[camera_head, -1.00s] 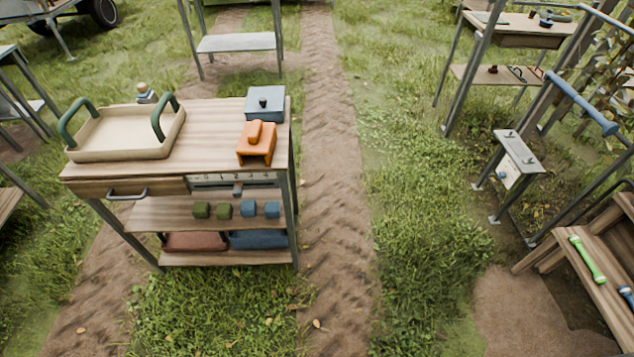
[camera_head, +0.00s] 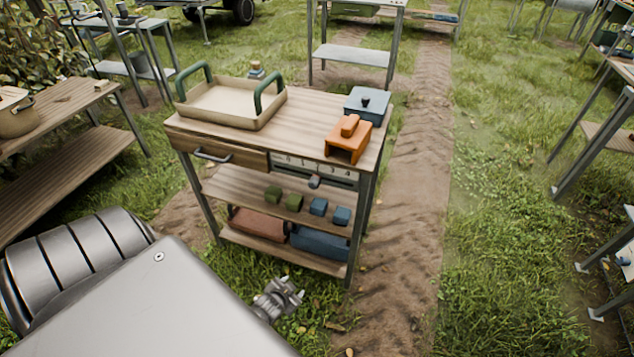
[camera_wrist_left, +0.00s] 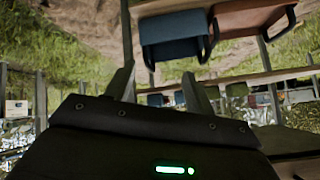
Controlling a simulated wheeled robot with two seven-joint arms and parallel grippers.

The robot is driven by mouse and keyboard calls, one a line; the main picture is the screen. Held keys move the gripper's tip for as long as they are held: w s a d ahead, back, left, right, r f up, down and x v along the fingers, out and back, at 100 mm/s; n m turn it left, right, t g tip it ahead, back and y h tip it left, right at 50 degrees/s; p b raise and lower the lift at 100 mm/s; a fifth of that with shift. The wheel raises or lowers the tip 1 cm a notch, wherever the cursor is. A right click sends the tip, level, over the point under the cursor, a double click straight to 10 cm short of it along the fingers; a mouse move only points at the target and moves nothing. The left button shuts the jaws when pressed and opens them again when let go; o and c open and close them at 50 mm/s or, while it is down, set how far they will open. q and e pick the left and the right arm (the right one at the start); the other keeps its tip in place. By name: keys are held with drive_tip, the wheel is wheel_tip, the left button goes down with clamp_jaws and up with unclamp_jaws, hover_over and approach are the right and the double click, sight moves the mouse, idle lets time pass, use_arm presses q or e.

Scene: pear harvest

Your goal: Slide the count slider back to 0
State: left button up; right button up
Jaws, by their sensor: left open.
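The count slider's scale (camera_head: 340,170) is a pale strip with numerals on the front edge of the wooden workbench (camera_head: 225,129). Its grey knob (camera_head: 315,181) hangs below the strip, near the 2, away from the 0 end at the left. My left gripper (camera_head: 290,287) is in front of the bench's lower right, below the slider and apart from it. It is open and empty. In the left wrist view its two fingers (camera_wrist_left: 160,80) show, with the bench upside down beyond them. My right gripper is not in view.
On the bench stand a tray with green handles (camera_head: 232,121), an orange block-shaped thing (camera_head: 348,140) and a blue-grey box (camera_head: 367,107). Small green and blue cubes (camera_head: 318,206) sit on the shelf, above a red bin (camera_head: 258,224) and a blue bin (camera_head: 320,243).

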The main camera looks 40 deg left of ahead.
use_arm(q)
drive_tip(key=w+a+r+n+t+y+b, duration=0.1)
drive_tip(key=w+a+r+t+y+b, duration=0.25)
drive_tip(key=w+r, duration=0.65)
drive_tip(key=n+t+b, duration=0.2)
drive_tip(key=t+b, duration=0.3)
drive_tip(key=b, duration=0.1)
approach(313, 186)
drive_tip(key=x, duration=1)
drive_tip(key=shift+f, duration=0.1)
drive_tip(key=shift+w+a, duration=0.3)
drive_tip(key=shift+w, duration=0.35)
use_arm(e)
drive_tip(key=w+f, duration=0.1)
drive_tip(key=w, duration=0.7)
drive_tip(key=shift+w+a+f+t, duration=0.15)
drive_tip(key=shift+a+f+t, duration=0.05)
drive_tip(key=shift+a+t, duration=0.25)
use_arm(q)
drive_tip(key=shift+c, duration=0.2)
clamp_jaws()
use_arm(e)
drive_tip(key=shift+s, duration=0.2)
